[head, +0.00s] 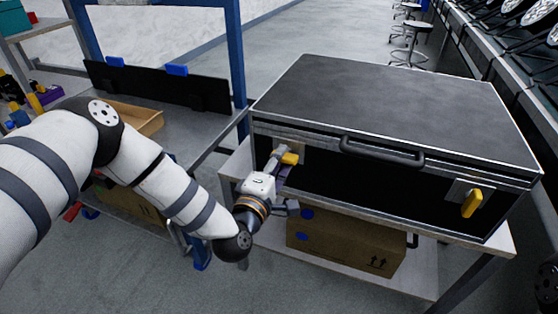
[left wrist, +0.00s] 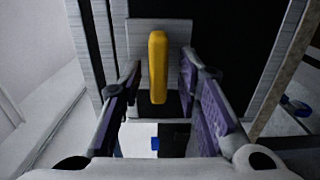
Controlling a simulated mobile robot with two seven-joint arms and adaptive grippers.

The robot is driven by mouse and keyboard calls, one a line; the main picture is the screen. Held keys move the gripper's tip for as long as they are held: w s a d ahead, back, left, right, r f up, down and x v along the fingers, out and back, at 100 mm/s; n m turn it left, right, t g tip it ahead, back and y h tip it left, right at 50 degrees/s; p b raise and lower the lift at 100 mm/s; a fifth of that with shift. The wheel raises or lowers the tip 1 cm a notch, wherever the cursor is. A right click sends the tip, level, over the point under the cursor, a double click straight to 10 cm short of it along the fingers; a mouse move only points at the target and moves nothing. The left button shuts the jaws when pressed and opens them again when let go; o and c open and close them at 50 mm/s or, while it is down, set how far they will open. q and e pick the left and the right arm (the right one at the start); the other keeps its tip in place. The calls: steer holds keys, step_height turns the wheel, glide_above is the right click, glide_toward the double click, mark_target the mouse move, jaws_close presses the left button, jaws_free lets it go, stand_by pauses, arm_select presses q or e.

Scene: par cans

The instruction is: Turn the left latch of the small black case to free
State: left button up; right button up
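The black case (head: 390,110) with silver edges stands closed on a light table. Its left latch (head: 290,158) has a yellow handle on a grey plate, partly hidden by my left gripper (head: 279,172). In the left wrist view the yellow handle (left wrist: 158,68) stands upright in the picture between the two purple-padded fingers (left wrist: 160,80), with a gap on each side. The left gripper is open around the handle, and I see no finger touching it. The right latch (head: 472,203) has a yellow handle that hangs down, slightly tilted. My right gripper is not in view.
A dark carry handle (head: 382,152) sits on the case front between the latches. A cardboard box (head: 345,243) lies on the shelf below. A blue-framed workbench (head: 238,60) with an open wooden tray (head: 135,118) stands left. Stools (head: 408,45) stand behind on open floor.

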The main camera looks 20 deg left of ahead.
arm_select(q)
steer(key=s, duration=1.2)
steer(key=shift+a, duration=0.25)
steer(key=s+d+f+m+g+h+p, duration=0.25)
steer(key=s+f+m+g, duration=0.4)
steer(key=s, duration=0.35)
steer(key=s+d+f+m+g+h+p, duration=0.1)
steer(key=s+d+f+m+g, duration=0.2)
steer(key=s+f+m+g, duration=0.45)
steer(key=s+a+m+g+y+p, duration=0.1)
steer(key=s+a, duration=0.4)
steer(key=s, duration=0.6)
steer(key=s+a+r+m+g+y+p, duration=0.1)
steer(key=s+a+g, duration=0.4)
steer(key=s, duration=0.6)
steer(key=shift+r+m+g+y, duration=0.3)
steer(key=shift+m+y, duration=0.4)
steer(key=shift+y, duration=0.35)
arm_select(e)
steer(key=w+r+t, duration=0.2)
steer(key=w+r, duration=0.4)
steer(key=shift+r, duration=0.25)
